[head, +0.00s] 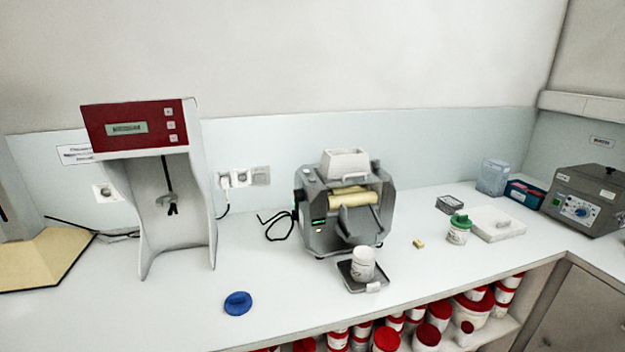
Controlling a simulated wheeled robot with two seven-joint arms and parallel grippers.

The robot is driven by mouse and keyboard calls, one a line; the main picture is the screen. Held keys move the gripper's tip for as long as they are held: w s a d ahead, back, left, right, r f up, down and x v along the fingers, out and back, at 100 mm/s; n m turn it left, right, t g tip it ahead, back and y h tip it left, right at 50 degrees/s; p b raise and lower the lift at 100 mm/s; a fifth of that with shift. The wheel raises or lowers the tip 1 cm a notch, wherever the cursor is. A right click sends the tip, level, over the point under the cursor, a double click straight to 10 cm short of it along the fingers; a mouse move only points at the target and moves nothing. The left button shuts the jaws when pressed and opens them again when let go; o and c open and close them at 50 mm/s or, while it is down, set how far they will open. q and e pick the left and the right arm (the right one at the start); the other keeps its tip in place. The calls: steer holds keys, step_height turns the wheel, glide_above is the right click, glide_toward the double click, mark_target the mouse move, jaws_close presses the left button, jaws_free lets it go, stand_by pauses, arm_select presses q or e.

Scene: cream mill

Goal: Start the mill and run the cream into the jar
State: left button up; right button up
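The mill (318,238) is a dark grey machine in the middle of the counter. Cream-coloured rollers (352,197) lie across it below a white hopper (345,163). A grey apron (362,226) slopes down at its front. Small green lights show on its left side. A white jar (363,264) stands upright on a dark tray (350,283) below the apron. Its opening is too small to read clearly. A blue lid (237,303) lies on the counter to the left of the tray. Neither of my grippers is in the head view.
A red and white mixer (133,128) stands at the left. A green-lidded jar (459,229), a small yellow block (419,244) and a white scale-like slab (497,224) are to the right. A grey device (587,204) stands far right. The counter's front left is mostly clear.

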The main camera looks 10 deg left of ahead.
arm_select(q)
jaws_close()
stand_by(1.6)
